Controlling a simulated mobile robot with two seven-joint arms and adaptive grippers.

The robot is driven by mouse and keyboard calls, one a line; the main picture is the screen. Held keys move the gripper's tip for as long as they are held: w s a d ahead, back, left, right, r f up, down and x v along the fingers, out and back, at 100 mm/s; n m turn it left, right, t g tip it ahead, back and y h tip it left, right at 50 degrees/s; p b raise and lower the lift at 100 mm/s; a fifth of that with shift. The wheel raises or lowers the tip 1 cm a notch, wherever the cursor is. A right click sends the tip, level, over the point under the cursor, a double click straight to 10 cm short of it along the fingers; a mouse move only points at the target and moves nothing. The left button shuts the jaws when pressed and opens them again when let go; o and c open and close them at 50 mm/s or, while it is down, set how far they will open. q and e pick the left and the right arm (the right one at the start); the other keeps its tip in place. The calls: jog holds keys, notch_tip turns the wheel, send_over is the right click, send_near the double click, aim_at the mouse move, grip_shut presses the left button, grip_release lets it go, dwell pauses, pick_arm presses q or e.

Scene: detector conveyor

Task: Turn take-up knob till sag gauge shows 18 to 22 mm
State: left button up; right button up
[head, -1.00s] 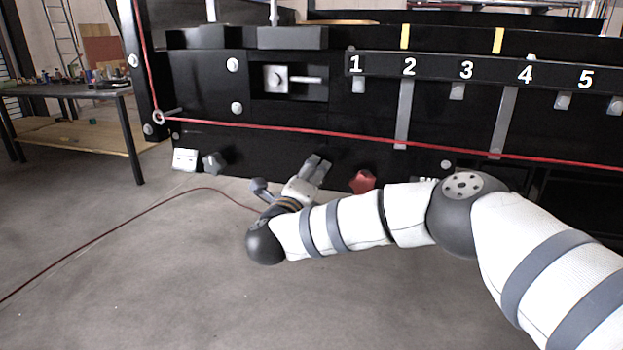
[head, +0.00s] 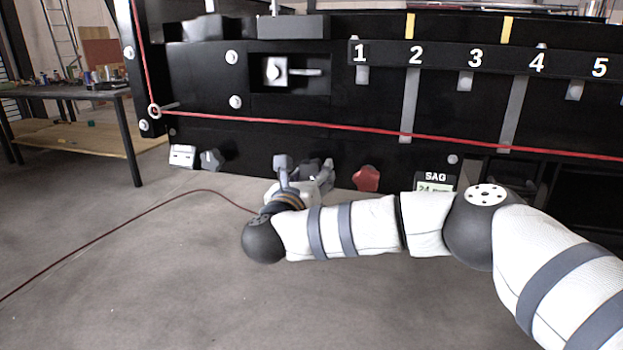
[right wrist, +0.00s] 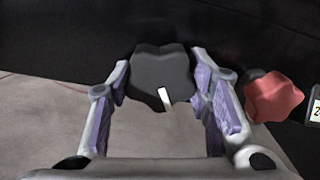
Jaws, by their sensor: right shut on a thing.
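The dark lobed knob with a white pointer mark (right wrist: 163,76) sits between the two fingers of my right gripper (right wrist: 162,85) in the right wrist view. The fingers are shut on its sides. In the head view my right gripper (head: 305,172) is at the lower edge of the black conveyor frame, and the fingers mostly hide the knob. The sag gauge (head: 435,187) is right of it under the label SAG. Its reading looks like 24, partly covered by my right arm. My left gripper is not in view.
A red lobed knob (head: 366,178) is close on the right of my gripper, also in the right wrist view (right wrist: 273,97). Another dark knob (head: 211,159) and a white plate (head: 182,156) are at left. A red cord (head: 300,124) crosses the frame above.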

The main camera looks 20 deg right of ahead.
jog(key=m+b, duration=0.1)
jog(key=m, duration=0.1)
jog(key=m+b, duration=0.1)
jog(key=m, duration=0.1)
jog(key=shift+w+f+m, duration=0.1)
jog(key=shift+f+m, duration=0.2)
jog(key=shift+f, duration=0.05)
jog(key=m+b, duration=0.4)
jog(key=shift+a, duration=0.1)
jog(key=m+b, duration=0.3)
jog(key=shift+r, duration=0.15)
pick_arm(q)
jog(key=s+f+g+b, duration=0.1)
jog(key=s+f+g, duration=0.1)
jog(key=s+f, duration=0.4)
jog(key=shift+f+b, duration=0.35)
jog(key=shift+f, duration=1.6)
pick_arm(e)
jog(key=shift+r+m, duration=0.2)
jog(key=shift+m, duration=0.4)
jog(key=shift+c, duration=0.2)
jog(key=o, duration=1.2)
jog(key=shift+a, duration=0.1)
